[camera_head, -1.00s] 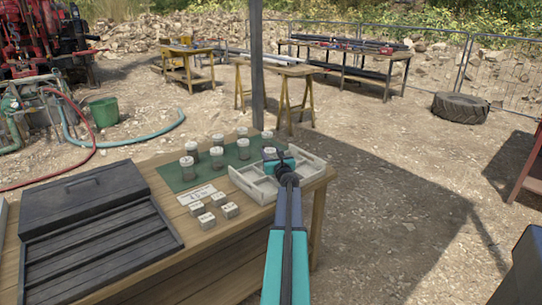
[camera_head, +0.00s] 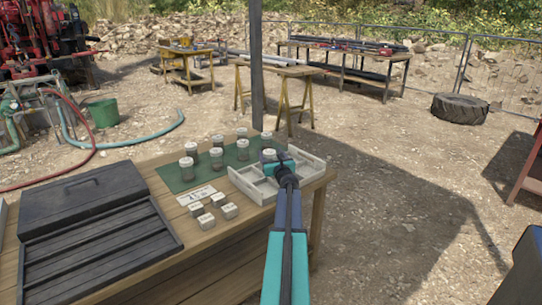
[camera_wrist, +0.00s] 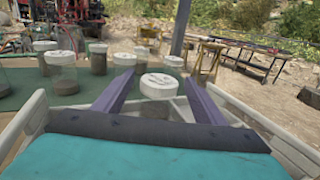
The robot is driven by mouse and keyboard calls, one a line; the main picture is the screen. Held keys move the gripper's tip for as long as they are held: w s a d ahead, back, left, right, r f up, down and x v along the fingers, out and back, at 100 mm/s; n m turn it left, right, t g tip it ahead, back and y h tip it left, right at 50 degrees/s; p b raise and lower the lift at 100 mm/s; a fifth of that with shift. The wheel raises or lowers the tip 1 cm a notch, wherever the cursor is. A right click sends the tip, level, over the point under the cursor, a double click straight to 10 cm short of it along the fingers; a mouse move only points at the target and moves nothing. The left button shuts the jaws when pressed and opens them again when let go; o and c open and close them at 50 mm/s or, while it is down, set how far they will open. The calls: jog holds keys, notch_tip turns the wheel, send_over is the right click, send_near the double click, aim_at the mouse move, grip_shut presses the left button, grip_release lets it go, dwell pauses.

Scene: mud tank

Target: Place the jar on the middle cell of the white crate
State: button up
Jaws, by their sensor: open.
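A jar with a white, lettered lid (camera_wrist: 160,86) stands at the white crate between the two fingers of my gripper (camera_wrist: 160,79) in the wrist view. The fingers are spread, with a gap on both sides of the lid. In the head view the jar's lid (camera_head: 268,153) shows just beyond my gripper (camera_head: 272,160), at the far left part of the white crate (camera_head: 312,167). The jar's lower body is mostly hidden, and I cannot tell which cell it is over or whether it rests on the crate floor.
Several similar jars (camera_head: 187,165) stand on a green mat (camera_head: 172,182) left of the crate. Small white-topped blocks (camera_head: 229,211) and a label card (camera_head: 200,195) lie nearer. A black ribbed tray (camera_head: 95,250) fills the table's left. The table edge is close right of the crate.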

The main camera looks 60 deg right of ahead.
jog(key=shift+r, duration=0.1)
jog(key=shift+v, duration=6.05)
jog(key=shift+s, duration=0.1)
